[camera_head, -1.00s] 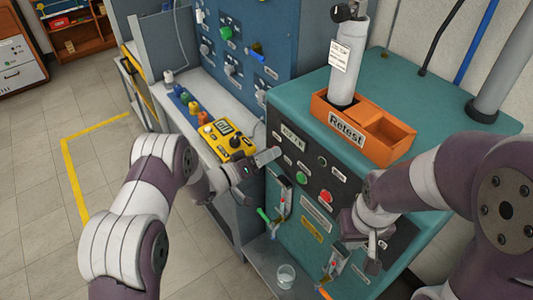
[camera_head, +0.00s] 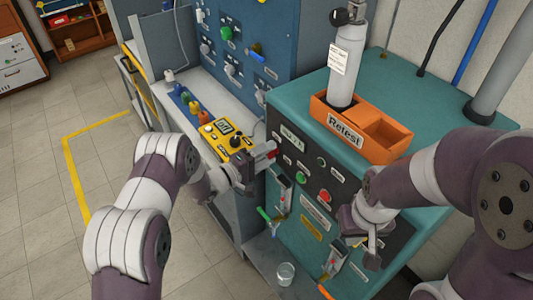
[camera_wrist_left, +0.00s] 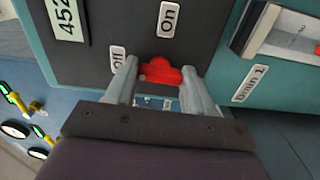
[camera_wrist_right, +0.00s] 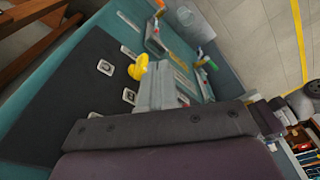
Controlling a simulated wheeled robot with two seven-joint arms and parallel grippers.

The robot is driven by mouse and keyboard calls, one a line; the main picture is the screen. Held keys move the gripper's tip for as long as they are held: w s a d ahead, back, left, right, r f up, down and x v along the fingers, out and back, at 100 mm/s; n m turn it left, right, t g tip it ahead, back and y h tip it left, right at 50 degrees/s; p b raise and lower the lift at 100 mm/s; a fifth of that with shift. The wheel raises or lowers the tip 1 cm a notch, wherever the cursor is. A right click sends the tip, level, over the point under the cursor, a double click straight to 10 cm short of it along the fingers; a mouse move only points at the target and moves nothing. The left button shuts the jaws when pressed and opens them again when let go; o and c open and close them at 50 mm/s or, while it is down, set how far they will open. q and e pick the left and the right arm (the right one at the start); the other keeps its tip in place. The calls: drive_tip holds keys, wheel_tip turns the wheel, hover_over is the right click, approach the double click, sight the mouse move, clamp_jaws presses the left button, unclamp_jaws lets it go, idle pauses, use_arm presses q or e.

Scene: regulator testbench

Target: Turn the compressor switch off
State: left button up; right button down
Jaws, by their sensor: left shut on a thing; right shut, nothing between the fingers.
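The compressor switch is a red knob (camera_wrist_left: 160,71) on the dark panel of the teal cabinet, with an On label (camera_wrist_left: 168,19) and an Off label (camera_wrist_left: 117,59) beside it. My left gripper (camera_wrist_left: 162,80) is shut on it, one finger on each side. Which label the knob points to is hard to tell. My right gripper (camera_head: 371,259) is shut and empty in front of the same panel, near a yellow knob (camera_wrist_right: 138,66).
An orange Retest bin (camera_head: 345,132) holding a grey cylinder (camera_head: 345,65) stands on the cabinet. Green (camera_head: 302,178) and red (camera_head: 324,196) buttons sit between my grippers. A yellow meter (camera_head: 226,137) lies left. A clear cup (camera_head: 285,273) stands on the low shelf.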

use_arm(q)
drive_tip(key=shift+n, duration=0.3)
idle(0.4)
drive_tip(key=o, duration=1)
drive_tip(key=shift+o, duration=0.2)
drive_tip(key=b+v, duration=0.1)
drive_tip(key=v, duration=1.1)
drive_tip(key=shift+s+a+b, duration=0.15)
drive_tip(key=shift+a+b, duration=0.15)
